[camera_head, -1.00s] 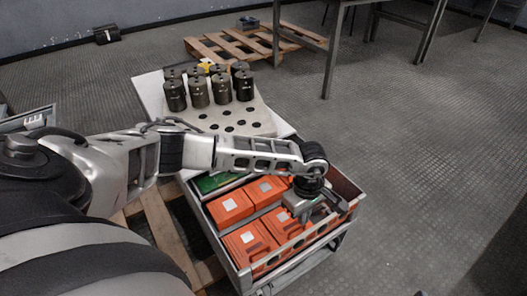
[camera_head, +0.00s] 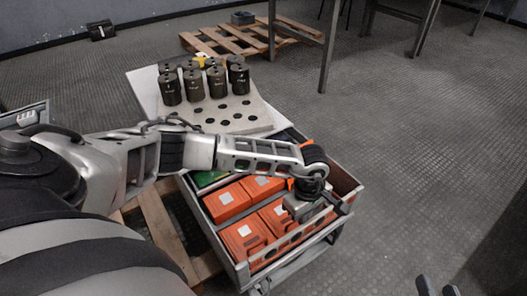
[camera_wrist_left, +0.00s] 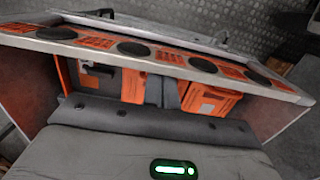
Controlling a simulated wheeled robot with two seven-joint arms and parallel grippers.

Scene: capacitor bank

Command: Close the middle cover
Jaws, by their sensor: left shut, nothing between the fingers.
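An open-topped grey case (camera_head: 240,272) holds several orange blocks (camera_head: 228,202) in the head view. A rail with round holes (camera_head: 292,240) runs along its near side. I cannot tell which part is the middle cover. My left gripper (camera_head: 340,208) is shut and empty over the right end of the case; I cannot tell whether it touches anything.
Behind the case, several dark cylinders (camera_head: 196,88) stand on a light board with round holes (camera_head: 235,118). A wooden pallet (camera_head: 158,225) lies left of the case, another pallet (camera_head: 225,35) at the back. Table legs (camera_head: 328,50) stand behind. The floor on the right (camera_head: 430,150) is clear.

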